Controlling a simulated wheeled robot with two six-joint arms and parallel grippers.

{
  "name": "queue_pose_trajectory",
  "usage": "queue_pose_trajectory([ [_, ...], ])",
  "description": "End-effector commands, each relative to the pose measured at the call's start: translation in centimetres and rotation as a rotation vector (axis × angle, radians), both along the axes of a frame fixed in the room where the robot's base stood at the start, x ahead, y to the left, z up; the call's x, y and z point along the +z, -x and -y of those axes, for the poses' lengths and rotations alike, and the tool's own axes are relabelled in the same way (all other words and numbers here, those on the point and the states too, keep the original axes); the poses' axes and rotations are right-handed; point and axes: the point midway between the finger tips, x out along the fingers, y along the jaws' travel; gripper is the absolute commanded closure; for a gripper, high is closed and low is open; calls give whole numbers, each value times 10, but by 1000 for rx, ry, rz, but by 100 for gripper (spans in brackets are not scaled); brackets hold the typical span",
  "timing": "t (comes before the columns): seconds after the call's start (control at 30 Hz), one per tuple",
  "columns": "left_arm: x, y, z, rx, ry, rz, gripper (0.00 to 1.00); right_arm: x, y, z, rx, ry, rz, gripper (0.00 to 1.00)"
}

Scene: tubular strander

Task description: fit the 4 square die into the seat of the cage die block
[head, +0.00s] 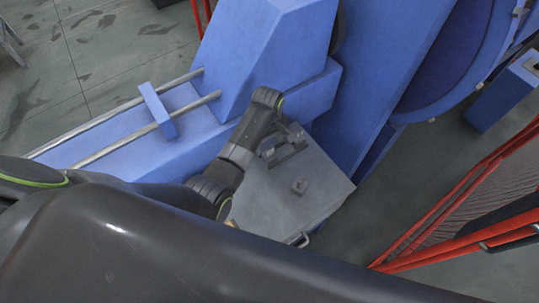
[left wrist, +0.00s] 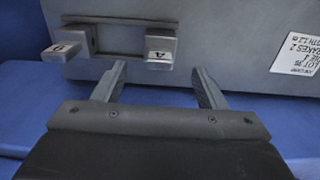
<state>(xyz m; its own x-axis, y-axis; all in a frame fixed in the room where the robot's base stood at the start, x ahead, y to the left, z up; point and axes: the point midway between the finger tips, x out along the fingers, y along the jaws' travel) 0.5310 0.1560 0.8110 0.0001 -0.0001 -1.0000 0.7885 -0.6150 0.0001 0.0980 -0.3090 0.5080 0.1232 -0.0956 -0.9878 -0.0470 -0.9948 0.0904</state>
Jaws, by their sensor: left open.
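One die (left wrist: 160,52) bears a mark like a 4 or an A, and the other (left wrist: 62,50) bears a 6 or 9. Between and behind them is a dark rectangular frame (left wrist: 115,24), which looks like the seat of the cage die block. My left gripper (left wrist: 158,74) is open and empty, its fingers just short of the 4-like die. In the head view my left gripper (head: 284,140) is over the grey table top, partly hidden by my arm. My right gripper is not in view.
A printed white label (left wrist: 299,52) lies right of the dies. Blue machine housing (head: 275,50) stands behind the table, with metal rods (head: 110,119) left. Red railings (head: 450,205) stand to the right.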

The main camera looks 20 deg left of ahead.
Motion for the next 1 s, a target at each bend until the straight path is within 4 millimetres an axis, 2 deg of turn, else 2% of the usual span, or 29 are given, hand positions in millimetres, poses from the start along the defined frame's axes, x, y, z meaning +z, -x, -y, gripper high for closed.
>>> queue_pose_trajectory([
  [0.4, -44, 3, 4, 0, 0, -2, 35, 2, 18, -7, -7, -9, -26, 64],
  [0.77, -51, 2, 4, 0, 0, 0, 35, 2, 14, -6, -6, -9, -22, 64],
  [1.0, -51, 2, 4, 0, 0, 0, 65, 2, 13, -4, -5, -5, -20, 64],
])
